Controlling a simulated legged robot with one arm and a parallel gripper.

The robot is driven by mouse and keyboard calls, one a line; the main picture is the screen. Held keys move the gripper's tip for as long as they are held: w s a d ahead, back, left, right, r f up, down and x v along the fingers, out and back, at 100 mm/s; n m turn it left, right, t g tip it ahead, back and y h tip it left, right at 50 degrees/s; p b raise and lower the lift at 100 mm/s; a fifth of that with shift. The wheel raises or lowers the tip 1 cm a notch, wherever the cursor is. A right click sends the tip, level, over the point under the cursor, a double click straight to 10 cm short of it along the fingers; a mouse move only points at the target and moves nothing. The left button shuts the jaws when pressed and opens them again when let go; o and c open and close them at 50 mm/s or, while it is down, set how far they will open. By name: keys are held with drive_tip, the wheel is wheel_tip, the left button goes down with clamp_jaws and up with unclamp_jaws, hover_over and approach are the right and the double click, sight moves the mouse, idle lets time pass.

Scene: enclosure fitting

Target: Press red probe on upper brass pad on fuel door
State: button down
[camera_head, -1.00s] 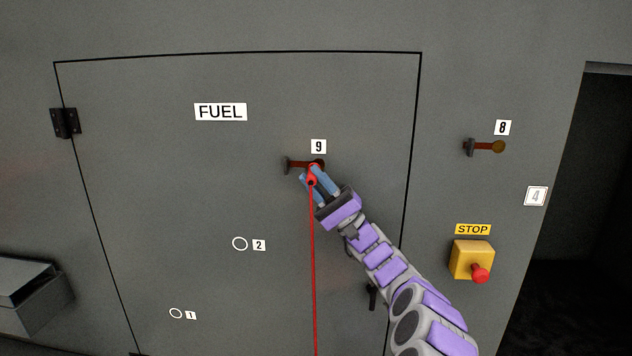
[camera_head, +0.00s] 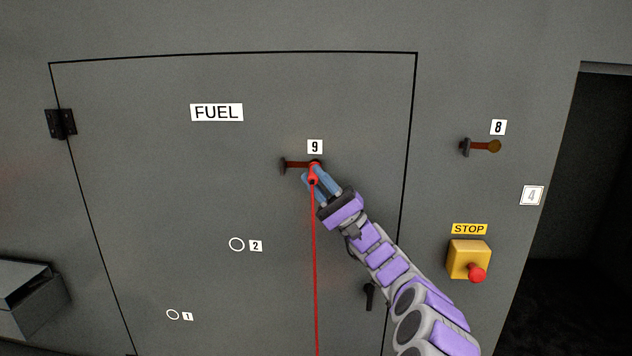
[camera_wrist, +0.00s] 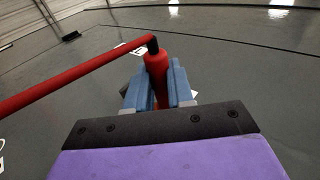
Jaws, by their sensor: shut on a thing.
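The fuel door (camera_head: 180,190) fills the middle of the head view, with a FUEL label near its top. Under label 9 a reddish-brown bar (camera_head: 298,164) with a dark bracket at its left end sits on the door. Its right end, where a brass pad could be, is hidden by the red probe (camera_head: 313,172). My gripper (camera_head: 314,176) is shut on the probe, its blue fingers on either side. The probe also shows in the wrist view (camera_wrist: 157,75) between the fingers, with a black piece and red cable. I cannot tell whether its tip touches the pad.
A black door handle (camera_head: 369,296) is beside my arm. The red cable (camera_head: 315,270) hangs straight down.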

drive_tip(key=shift+s, duration=0.1)
drive_tip(key=shift+s+f+b, duration=0.15)
drive_tip(key=shift+s+b, duration=0.05)
drive_tip(key=shift+b, duration=0.4)
drive_tip(key=s+b, duration=0.6)
drive_tip(key=shift+s+a+r+b, duration=0.15)
drive_tip(key=shift+s+r+b, duration=0.05)
drive_tip(key=shift+s+b, duration=0.1)
drive_tip(key=shift+w, duration=0.1)
idle(1.8)
